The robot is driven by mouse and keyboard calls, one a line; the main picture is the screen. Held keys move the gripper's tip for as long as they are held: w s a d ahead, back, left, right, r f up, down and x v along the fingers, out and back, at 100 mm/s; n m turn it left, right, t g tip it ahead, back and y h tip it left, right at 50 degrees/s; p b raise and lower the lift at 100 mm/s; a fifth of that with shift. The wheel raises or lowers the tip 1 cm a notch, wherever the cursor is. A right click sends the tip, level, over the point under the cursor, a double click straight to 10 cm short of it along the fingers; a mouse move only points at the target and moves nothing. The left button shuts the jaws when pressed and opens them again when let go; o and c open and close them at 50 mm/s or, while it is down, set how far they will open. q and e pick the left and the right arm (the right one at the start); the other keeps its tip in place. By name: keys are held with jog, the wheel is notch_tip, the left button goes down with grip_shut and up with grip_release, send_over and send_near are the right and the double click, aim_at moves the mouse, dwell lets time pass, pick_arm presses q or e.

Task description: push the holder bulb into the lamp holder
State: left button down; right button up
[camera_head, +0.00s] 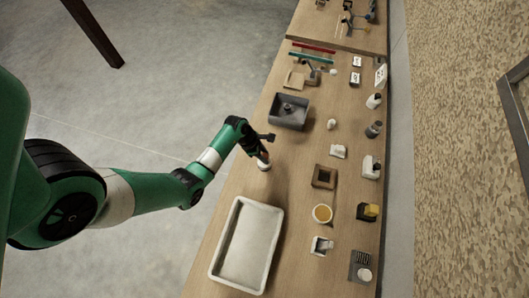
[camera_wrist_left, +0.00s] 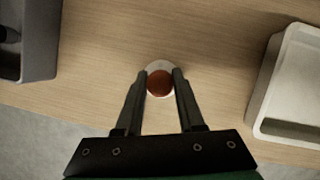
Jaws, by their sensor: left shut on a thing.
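My left gripper (camera_head: 263,156) is over the near left edge of the wooden table, pointing down. In the left wrist view its two fingers (camera_wrist_left: 160,82) are closed on a round reddish-brown thing, which looks like the holder bulb (camera_wrist_left: 160,84). A white round piece, which looks like the lamp holder (camera_head: 264,166), is directly below the fingers. In the wrist view its pale rim shows around the bulb. I cannot tell whether the bulb is seated in it or just above it. My right gripper is not in view.
A white tray (camera_head: 213,270) lies to the front on the table (camera_head: 296,190). A dark grey bin (camera_head: 275,123) stands behind the gripper. A brown square box (camera_head: 316,184), a yellow-filled cup (camera_head: 315,220) and several small items stand to the right.

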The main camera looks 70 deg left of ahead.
pick_arm(q)
jog(key=shift+f+b, duration=0.45)
jog(key=shift+f, duration=0.25)
jog(key=shift+c, duration=2.2)
grip_release()
jog(key=p+v, duration=0.3)
jog(key=v, duration=0.8)
jog(key=shift+r+p, duration=0.3)
jog(key=shift+p, duration=0.1)
jog(key=shift+s, duration=0.15)
